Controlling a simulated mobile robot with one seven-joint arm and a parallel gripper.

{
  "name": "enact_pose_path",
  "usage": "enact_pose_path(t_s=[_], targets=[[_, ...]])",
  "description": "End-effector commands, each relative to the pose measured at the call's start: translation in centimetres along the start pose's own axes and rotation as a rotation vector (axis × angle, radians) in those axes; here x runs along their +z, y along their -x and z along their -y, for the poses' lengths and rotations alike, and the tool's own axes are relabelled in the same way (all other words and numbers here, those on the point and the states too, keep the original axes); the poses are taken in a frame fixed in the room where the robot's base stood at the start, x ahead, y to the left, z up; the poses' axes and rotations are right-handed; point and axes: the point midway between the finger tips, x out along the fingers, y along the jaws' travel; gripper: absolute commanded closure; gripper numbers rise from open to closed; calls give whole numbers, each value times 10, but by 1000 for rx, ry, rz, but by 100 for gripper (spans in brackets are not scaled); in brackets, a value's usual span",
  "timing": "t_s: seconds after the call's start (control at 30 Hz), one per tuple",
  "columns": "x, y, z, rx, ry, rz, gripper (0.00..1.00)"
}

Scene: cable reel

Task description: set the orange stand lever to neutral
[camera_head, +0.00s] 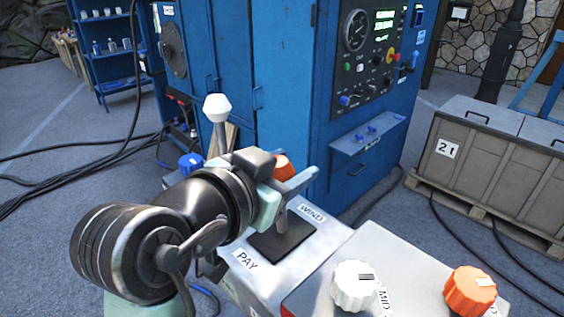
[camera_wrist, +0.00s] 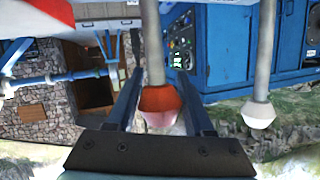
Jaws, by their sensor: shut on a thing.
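The orange stand lever has an orange knob (camera_head: 284,164) and a grey shaft (camera_head: 282,222). The shaft rises from a black slot plate (camera_head: 268,246) between the WIND label (camera_head: 312,213) and the PAY label (camera_head: 246,260). In the head view it stands close to upright; I cannot tell its exact setting. My gripper (camera_head: 287,190) is shut around the lever's top and partly hides it. In the wrist view the orange knob (camera_wrist: 160,99) sits between the fingers of my gripper (camera_wrist: 158,84).
A white-knobbed lever (camera_head: 217,108) stands just behind my wrist. A box in front carries a white dial (camera_head: 354,285) and an orange dial (camera_head: 470,290). A blue cabinet (camera_head: 285,100) rises behind. A grey crate (camera_head: 480,160) stands right; cables cross the floor.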

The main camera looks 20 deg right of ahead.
Motion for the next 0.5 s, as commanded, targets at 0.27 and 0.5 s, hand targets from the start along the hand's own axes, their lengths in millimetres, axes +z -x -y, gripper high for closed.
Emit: enact_pose_path(t_s=[0.27,0.5], targets=[[0,-3,-4,12,0,-2,47],[0,-2,-3,9,0,-2,19]])
